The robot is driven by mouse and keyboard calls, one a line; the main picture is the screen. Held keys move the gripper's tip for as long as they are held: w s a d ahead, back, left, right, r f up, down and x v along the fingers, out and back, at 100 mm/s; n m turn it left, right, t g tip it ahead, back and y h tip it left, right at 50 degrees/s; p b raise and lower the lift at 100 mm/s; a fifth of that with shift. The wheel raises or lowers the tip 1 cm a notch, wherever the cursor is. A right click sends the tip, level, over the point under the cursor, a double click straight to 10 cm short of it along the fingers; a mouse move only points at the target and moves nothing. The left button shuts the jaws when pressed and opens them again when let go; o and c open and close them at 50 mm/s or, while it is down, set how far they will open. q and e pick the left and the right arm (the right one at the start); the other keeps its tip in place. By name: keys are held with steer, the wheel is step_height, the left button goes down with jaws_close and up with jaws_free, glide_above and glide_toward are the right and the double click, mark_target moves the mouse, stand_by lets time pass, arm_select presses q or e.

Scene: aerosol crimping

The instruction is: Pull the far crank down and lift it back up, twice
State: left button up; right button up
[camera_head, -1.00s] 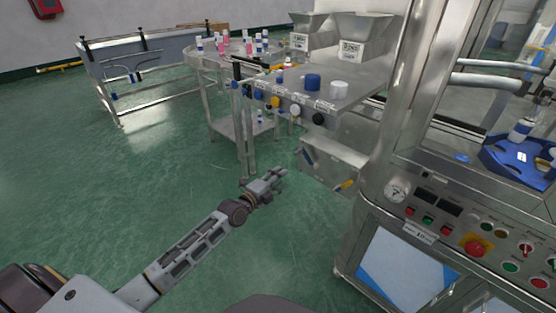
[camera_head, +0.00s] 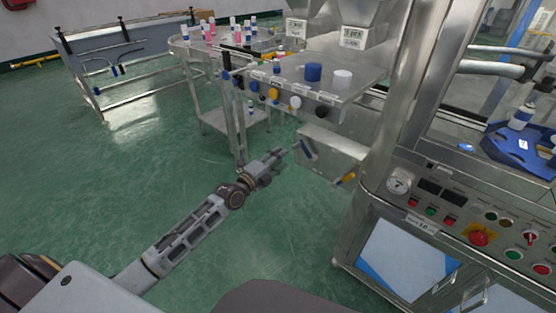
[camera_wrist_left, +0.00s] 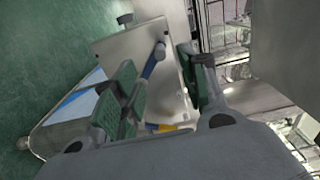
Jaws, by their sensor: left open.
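A low metal box (camera_head: 332,158) hangs at the machine's left side. It carries a crank with a blue handle (camera_head: 306,149), the farther one, and a crank with a yellow handle (camera_head: 348,177), the nearer one. My left gripper (camera_head: 280,155) is just left of the blue handle, open and empty. In the left wrist view, the blue handle (camera_wrist_left: 153,61) shows between the open, green-padded fingers (camera_wrist_left: 162,88), apart from the pads as far as I can tell. The yellow handle (camera_wrist_left: 166,127) is partly hidden below. My right gripper is out of view.
Above the box is a metal table (camera_head: 365,80) with blue and white caps and several knobs along its front. A round table (camera_head: 185,48) with bottles stands behind. The control panel (camera_head: 470,215) is at the right. Green floor at the left is free.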

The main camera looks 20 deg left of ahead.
mark_target(293, 148)
arm_select(q)
steer(key=shift+w, duration=0.1)
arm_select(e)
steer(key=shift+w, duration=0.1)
arm_select(q)
steer(key=shift+b+x, duration=0.5)
steer(key=shift+x, duration=1.3)
steer(key=shift+b+x, duration=0.3)
steer(key=shift+x, duration=0.85)
steer(key=shift+w+d, duration=0.25)
steer(key=shift+w, duration=0.45)
steer(key=shift+w+d, duration=0.3)
steer(key=shift+w, duration=0.35)
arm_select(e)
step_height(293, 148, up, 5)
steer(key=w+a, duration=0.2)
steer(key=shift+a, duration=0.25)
arm_select(q)
steer(key=shift+c, duration=0.4)
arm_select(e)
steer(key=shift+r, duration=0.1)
arm_select(q)
jaws_close()
steer(key=shift+b, duration=0.3)
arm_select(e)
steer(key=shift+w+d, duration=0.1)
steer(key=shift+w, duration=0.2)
